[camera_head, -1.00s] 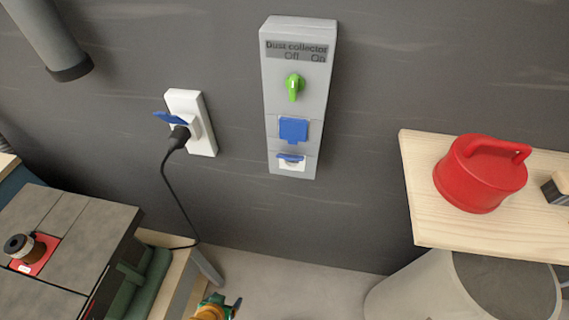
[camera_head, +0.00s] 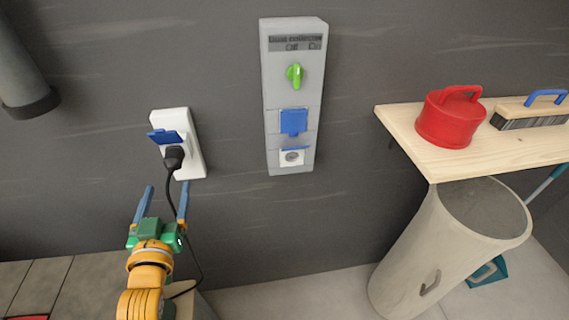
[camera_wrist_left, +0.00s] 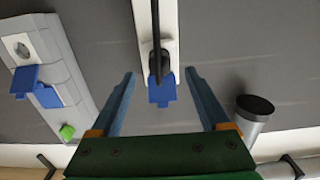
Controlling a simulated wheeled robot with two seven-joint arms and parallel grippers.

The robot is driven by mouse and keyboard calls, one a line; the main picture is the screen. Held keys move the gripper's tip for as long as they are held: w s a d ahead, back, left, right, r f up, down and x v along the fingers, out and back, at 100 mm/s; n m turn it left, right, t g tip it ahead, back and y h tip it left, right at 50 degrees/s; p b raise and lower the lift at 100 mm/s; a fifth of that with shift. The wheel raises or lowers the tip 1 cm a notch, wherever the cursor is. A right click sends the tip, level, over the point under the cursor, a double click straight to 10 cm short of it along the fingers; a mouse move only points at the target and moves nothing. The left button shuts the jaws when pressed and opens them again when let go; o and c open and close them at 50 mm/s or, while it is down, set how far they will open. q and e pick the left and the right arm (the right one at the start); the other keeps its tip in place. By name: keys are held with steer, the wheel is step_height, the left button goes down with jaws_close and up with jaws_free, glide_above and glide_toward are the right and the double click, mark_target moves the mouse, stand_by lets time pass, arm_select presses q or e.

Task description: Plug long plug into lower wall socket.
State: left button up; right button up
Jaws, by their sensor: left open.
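A black plug (camera_head: 174,157) with a long black cable sits in the white wall socket (camera_head: 190,166) on the left, under its raised blue lid. It also shows in the left wrist view (camera_wrist_left: 158,62). My left gripper (camera_head: 166,188) is open and empty below the plug, its two fingers apart on either side of the cable. The grey dust collector panel (camera_head: 273,110) has a lower socket (camera_head: 292,157) with a round opening and its blue lid raised. The upper socket's blue lid (camera_head: 293,121) is down. My right gripper is not in view.
A green knob (camera_head: 295,75) sticks out of the panel. A wooden shelf (camera_head: 440,165) at right holds a red lidded container (camera_head: 451,120) and a brush (camera_head: 530,111). A large grey bin (camera_head: 415,250) stands below. The wall between the sockets is clear.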

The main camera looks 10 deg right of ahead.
mark_target(172, 165)
arm_select(q)
steer(key=shift+a+r, duration=0.1)
steer(key=shift+r, duration=0.45)
steer(key=shift+w+d, duration=0.1)
steer(key=shift+d, duration=0.2)
steer(key=shift+w+f+b, duration=0.15)
steer(key=shift+w+b, duration=0.2)
steer(key=shift+w, duration=0.3)
steer(key=w+b, duration=0.2)
steer(key=w, duration=0.4)
steer(key=shift+w, duration=0.8)
steer(key=shift+p, duration=0.3)
